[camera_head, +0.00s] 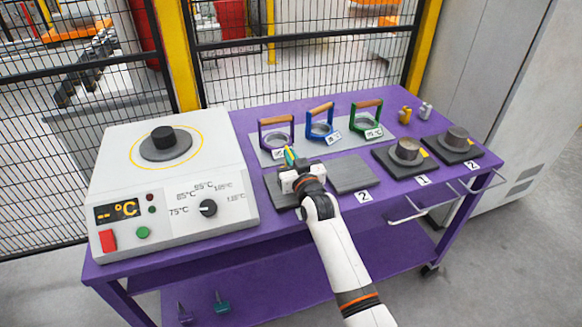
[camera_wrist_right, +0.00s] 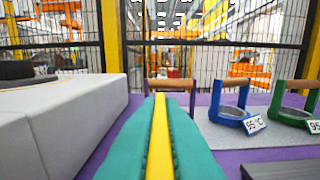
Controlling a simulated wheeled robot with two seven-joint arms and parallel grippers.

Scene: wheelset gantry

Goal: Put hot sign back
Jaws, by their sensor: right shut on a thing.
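My right gripper (camera_head: 291,156) is shut on a thin yellow thing, seen edge-on, which I take to be the hot sign (camera_wrist_right: 160,140). Its green fingers press on both sides of the yellow strip in the right wrist view. The sign's face and any lettering are hidden. The gripper is above the purple table (camera_head: 160,267), over the left dark plate and in front of the purple-framed ring tool (camera_head: 276,133). My left gripper is not in view.
A white heater (camera_head: 170,190) with display and knob fills the table's left. Blue (camera_head: 320,123) and green (camera_head: 366,120) ring tools stand on a grey mat behind. A flat plate (camera_head: 350,174) lies right of my gripper; metal cylinders on dark blocks (camera_head: 404,160) stand further right.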

